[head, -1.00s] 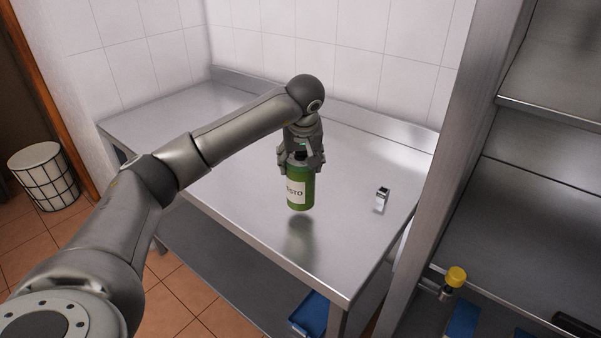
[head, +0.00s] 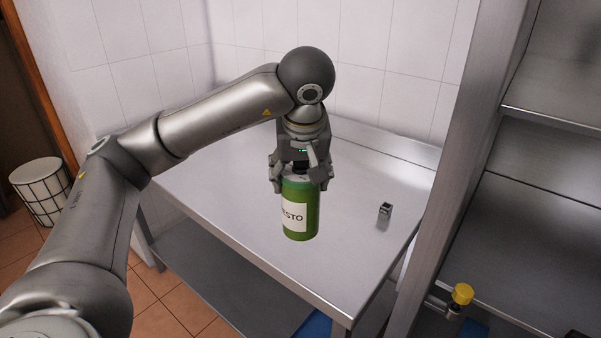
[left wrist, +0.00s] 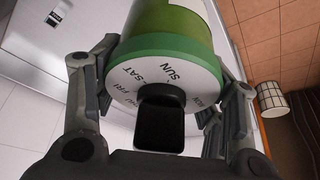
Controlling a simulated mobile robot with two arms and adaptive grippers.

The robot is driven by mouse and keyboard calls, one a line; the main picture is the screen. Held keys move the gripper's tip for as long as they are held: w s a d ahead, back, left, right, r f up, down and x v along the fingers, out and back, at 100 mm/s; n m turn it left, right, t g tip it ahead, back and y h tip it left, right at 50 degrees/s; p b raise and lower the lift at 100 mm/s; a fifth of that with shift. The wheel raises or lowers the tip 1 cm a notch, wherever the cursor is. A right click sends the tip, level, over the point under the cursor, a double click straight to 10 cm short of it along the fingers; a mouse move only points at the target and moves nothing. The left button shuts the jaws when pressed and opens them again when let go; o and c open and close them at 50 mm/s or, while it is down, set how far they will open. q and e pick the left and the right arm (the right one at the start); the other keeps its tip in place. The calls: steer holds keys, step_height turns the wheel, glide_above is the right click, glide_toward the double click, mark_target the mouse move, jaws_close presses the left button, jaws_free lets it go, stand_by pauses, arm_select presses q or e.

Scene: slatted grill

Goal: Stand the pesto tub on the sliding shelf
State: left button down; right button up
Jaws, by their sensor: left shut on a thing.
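The pesto tub (head: 299,215) is a green cylinder with a white label, held upright above the steel table in the head view. My left gripper (head: 300,178) is shut on its top end from above. In the left wrist view, the tub's white lid with day names (left wrist: 165,75) fills the middle, with the fingers on both sides of it. The sliding shelf cannot be told for sure; a steel rack with shelves (head: 560,122) stands at the right. My right gripper is not in view.
The steel table (head: 230,220) is mostly bare, with a small metal block (head: 385,211) at its right. A steel post (head: 465,150) stands between table and rack. A yellow-capped item (head: 462,294) is low at the right. A wire-framed basket (head: 42,190) stands at the left.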

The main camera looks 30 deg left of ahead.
arm_select(q)
steer(key=shift+r, duration=0.1)
step_height(320, 180, up, 5)
steer(key=p, duration=0.4)
steer(key=shift+p, duration=0.4)
steer(key=shift+d+f, duration=0.15)
steer(key=shift+f, duration=0.2)
steer(key=s+d+f+m+t+h, duration=0.1)
steer(key=s+d+f+m+h, duration=0.1)
steer(key=s+d+f+m, duration=0.2)
steer(key=d+f+m, duration=0.3)
steer(key=d+f, duration=0.4)
steer(key=f, duration=0.3)
steer(key=shift+s+d+f+m+h, duration=0.15)
steer(key=shift+d+f+m+h, duration=0.05)
steer(key=shift+m+h, duration=0.2)
